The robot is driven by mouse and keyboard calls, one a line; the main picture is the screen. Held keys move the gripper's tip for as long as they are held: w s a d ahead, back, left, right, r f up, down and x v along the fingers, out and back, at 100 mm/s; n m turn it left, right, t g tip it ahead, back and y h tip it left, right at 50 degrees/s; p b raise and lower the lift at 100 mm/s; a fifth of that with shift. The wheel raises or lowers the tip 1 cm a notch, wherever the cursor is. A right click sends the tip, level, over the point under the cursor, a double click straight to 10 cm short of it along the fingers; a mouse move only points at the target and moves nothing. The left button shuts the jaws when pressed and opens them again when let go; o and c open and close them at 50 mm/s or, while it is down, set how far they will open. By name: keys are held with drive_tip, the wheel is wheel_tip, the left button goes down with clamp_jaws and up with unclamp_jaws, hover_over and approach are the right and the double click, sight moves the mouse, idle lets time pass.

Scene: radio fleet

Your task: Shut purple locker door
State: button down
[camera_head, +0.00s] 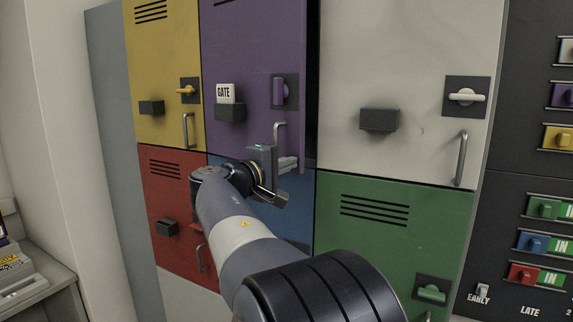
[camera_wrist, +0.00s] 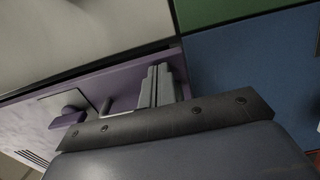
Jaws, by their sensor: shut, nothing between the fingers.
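The purple locker door (camera_head: 240,55) is at the upper middle of the locker wall in the head view. A dark gap runs along its right edge, so it looks slightly ajar. It carries a purple latch (camera_head: 280,91) and a metal handle (camera_head: 279,133). My gripper (camera_head: 288,163) is shut and empty at the door's lower right corner, just below the handle. The fingers (camera_wrist: 160,84) also show in the wrist view, in front of the purple door (camera_wrist: 25,123). I cannot tell whether they touch it.
A yellow door (camera_head: 160,60) and a red door (camera_head: 170,200) are at the left. A white door (camera_head: 400,50) is at the right. A green door (camera_head: 385,240) is at lower right, and a blue door (camera_head: 295,205) below the purple one. A dark switch panel (camera_head: 515,170) stands far right.

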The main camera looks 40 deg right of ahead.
drive_tip(key=w+d+n+t+b, duration=0.1)
drive_tip(key=d+t, duration=0.1)
drive_tip(key=d, duration=0.5)
drive_tip(key=shift+w+r, duration=0.15)
drive_tip(key=shift+r, duration=0.1)
drive_tip(key=shift+a, duration=0.1)
